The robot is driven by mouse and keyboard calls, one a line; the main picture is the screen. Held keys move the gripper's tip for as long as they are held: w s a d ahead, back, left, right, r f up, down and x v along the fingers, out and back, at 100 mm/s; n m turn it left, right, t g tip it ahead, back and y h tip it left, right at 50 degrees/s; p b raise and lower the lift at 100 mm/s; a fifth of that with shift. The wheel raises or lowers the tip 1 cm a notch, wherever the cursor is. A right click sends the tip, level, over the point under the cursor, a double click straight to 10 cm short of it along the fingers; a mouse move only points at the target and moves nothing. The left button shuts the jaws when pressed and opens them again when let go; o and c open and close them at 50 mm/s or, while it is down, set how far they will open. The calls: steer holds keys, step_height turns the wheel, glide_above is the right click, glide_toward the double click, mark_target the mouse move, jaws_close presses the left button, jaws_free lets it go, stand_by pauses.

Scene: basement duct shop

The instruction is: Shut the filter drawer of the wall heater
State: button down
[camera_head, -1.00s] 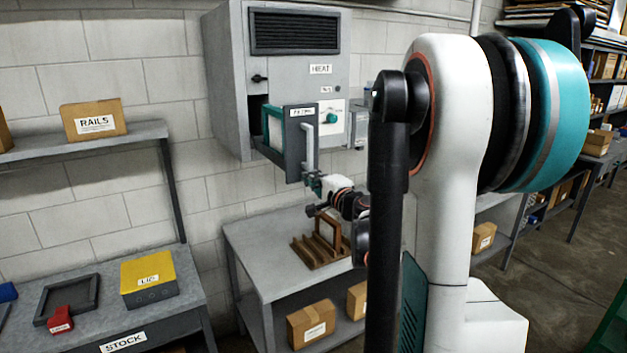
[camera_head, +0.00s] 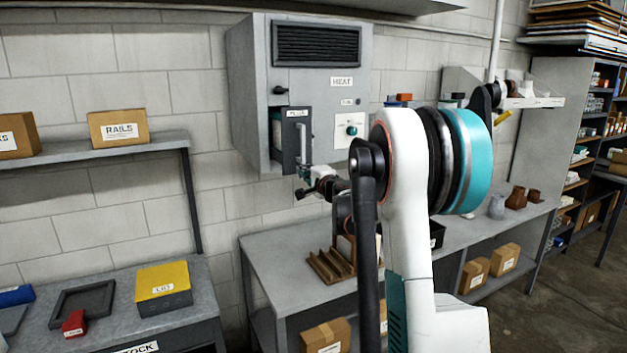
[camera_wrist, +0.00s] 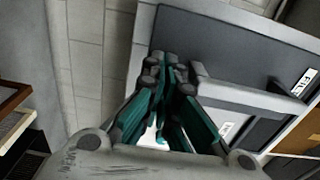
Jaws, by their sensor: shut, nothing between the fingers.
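The wall heater (camera_head: 350,65) is a grey box on the block wall with a dark grille on top. The drawer has a dark labelled front and a light upright handle (camera_head: 302,148). My gripper (camera_head: 306,186) is shut and empty at the handle's lower end. In the wrist view the shut fingertips (camera_wrist: 168,68) are close against the dark drawer front (camera_wrist: 225,50), beside the handle (camera_wrist: 250,96); I cannot tell whether they touch.
A grey bench (camera_head: 285,228) below the heater holds a brown rack (camera_head: 330,265). A stock table (camera_head: 105,322) with a yellow box (camera_head: 164,287) and a shelf (camera_head: 85,152) with cartons are at left. Shelving (camera_head: 590,130) stands at right.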

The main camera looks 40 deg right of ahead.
steer(key=x, duration=1.5)
steer(key=shift+w+d+b, duration=0.1)
steer(key=shift+d+b, duration=0.05)
steer(key=shift+b, duration=0.2)
